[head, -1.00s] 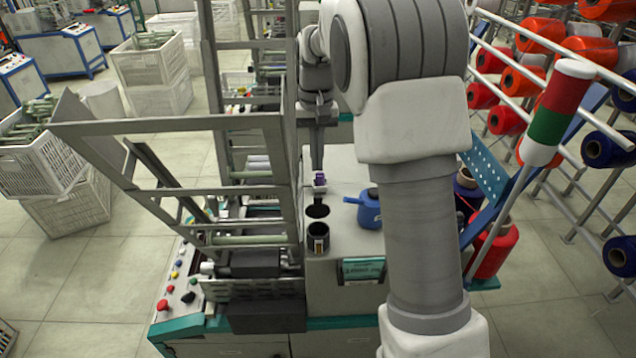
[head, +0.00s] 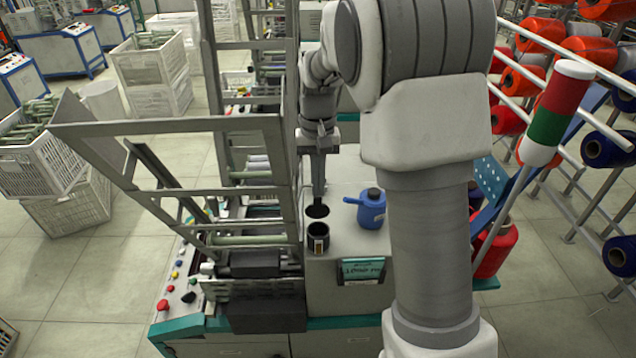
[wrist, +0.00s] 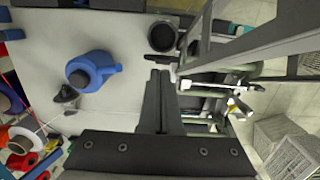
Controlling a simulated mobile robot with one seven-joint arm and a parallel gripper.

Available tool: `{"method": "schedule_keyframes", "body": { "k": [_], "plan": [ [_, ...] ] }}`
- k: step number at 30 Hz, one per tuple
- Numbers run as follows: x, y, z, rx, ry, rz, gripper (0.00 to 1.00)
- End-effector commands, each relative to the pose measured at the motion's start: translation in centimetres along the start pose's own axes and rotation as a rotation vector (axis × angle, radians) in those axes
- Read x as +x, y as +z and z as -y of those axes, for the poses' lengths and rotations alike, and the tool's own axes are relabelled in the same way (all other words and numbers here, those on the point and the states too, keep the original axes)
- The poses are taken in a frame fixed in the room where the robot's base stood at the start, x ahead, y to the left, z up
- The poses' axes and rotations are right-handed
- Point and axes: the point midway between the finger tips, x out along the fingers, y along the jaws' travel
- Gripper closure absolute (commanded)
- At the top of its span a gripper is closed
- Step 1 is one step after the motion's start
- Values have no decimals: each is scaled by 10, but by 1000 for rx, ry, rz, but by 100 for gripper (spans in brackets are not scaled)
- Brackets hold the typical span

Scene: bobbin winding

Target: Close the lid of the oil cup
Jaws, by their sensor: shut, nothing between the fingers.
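The oil cup (head: 318,242) is a dark open cylinder with a small label, on the light machine top. Its round dark lid (head: 317,211) stands open at the cup's far side. In the wrist view the cup's mouth (wrist: 162,37) shows near the top, and the lid (wrist: 179,63) appears as a thin dark shape beside it. My gripper (head: 318,200) is shut and empty, pointing down just behind the lid. In the wrist view its fingertips (wrist: 160,74) are close to the lid; I cannot tell whether they touch it.
A blue oil can (head: 370,208) stands right of the cup; it also shows in the wrist view (wrist: 93,72). Metal frame bars (head: 285,190) rise close on the left.

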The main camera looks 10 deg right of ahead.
Motion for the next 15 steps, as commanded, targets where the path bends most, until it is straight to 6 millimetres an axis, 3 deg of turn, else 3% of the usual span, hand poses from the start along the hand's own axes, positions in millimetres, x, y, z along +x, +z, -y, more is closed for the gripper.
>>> {"method": "schedule_keyframes", "body": {
  "k": [15],
  "plan": [
    [3, 24, 0, -1, -1, -128, 100]
  ]
}}
